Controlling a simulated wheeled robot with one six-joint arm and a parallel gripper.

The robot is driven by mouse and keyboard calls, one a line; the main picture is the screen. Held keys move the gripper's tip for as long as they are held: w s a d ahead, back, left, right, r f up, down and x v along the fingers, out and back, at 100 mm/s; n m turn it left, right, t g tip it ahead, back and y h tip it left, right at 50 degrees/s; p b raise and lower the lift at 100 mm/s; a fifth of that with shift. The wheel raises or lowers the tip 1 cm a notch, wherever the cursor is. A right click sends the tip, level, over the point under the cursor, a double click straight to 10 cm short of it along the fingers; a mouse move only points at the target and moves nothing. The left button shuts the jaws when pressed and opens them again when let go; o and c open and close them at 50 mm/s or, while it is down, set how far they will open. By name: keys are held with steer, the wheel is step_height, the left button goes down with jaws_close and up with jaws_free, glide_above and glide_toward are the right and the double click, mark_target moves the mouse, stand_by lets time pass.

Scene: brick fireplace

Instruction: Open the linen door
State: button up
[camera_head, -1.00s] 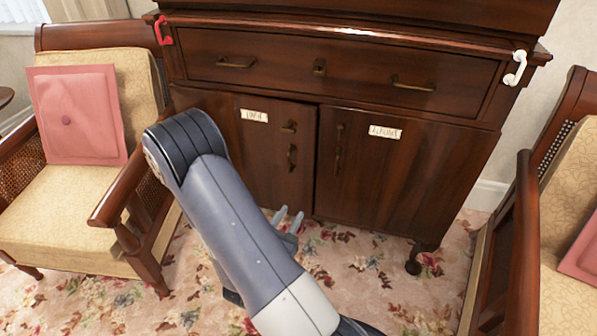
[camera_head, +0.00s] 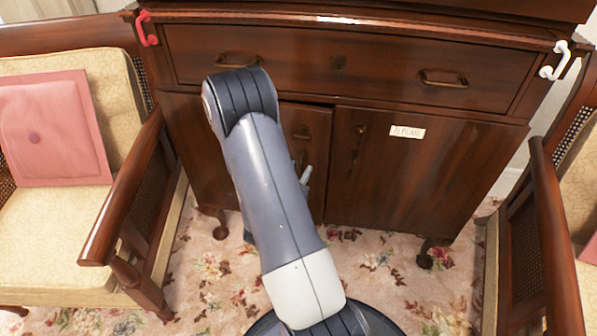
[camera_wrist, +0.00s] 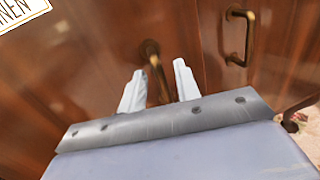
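The linen door (camera_head: 305,133) is the left lower door of a dark wooden cabinet, and my arm covers much of it. Its "LINEN" label shows at the top left of the wrist view (camera_wrist: 22,8) and is hidden in the head view. The door's brass handle (camera_wrist: 152,52) runs between the two pale fingers of my gripper (camera_wrist: 159,69). The fingers stand apart, one on each side of the handle. In the head view one fingertip of my gripper (camera_head: 306,175) shows beside my arm, close to the door. I cannot tell whether the fingers touch the handle.
The right lower door (camera_head: 415,175), with its own handle (camera_wrist: 240,38), is beside the linen door. A wide drawer (camera_head: 330,62) is above. Armchairs stand close at left (camera_head: 60,220) and right (camera_head: 540,230). Flowered carpet (camera_head: 390,285) lies between them.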

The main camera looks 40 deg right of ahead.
jaws_close()
stand_by(0.6)
